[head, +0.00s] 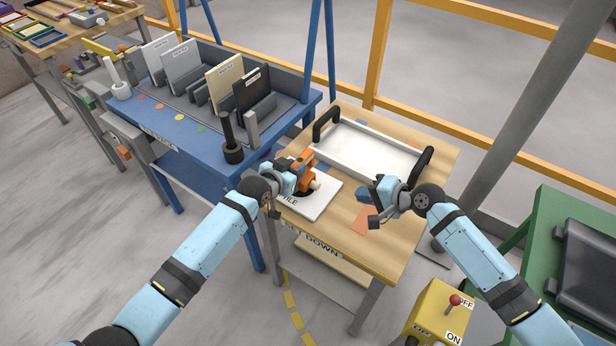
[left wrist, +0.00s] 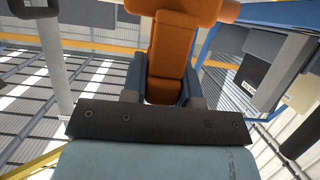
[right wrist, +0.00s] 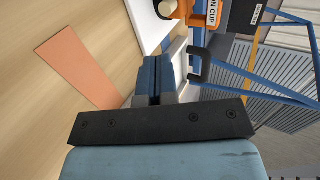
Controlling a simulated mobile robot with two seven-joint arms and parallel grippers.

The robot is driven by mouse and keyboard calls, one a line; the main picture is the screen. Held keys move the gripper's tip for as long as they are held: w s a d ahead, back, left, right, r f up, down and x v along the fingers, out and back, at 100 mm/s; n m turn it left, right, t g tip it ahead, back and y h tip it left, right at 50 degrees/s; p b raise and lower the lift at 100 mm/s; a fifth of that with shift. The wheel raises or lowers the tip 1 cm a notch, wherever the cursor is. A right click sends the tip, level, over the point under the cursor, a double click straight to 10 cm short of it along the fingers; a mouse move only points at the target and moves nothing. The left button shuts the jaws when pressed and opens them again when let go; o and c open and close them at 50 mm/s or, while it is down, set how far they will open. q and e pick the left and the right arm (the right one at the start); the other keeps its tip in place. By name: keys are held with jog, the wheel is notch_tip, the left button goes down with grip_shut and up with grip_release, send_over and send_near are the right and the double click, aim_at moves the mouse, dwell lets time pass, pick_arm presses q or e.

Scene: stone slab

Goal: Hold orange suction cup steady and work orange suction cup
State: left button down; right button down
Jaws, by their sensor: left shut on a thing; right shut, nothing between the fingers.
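The orange suction cup (head: 303,172) stands on a white tile (head: 313,203) on the wooden table. Its orange body (left wrist: 170,55) fills the middle of the left wrist view, between the fingers. My left gripper (head: 286,180) is shut on it from the left. In the right wrist view the cup's labelled orange part (right wrist: 203,14) shows at the top, with a pale knob beside it. My right gripper (head: 373,203) is shut and empty above the table, to the right of the tile and apart from the cup. The cup's underside is mostly hidden.
A white tray (head: 372,152) with black handles lies behind on the table (head: 390,245). An orange patch (head: 363,221) lies near my right gripper. A blue bench (head: 180,140) with upright tile samples stands left. A yellow switch box (head: 435,312) stands at front right.

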aim_at(319, 187)
jog(key=shift+s+d, duration=0.6)
jog(key=shift+d, duration=0.2)
jog(key=x, duration=0.8)
jog(key=r+x, duration=0.1)
jog(key=x, duration=0.3)
jog(key=shift+w+a, duration=0.25)
jog(key=shift+a, duration=0.05)
jog(key=shift+w+a, duration=0.45)
jog(key=shift+a, duration=0.15)
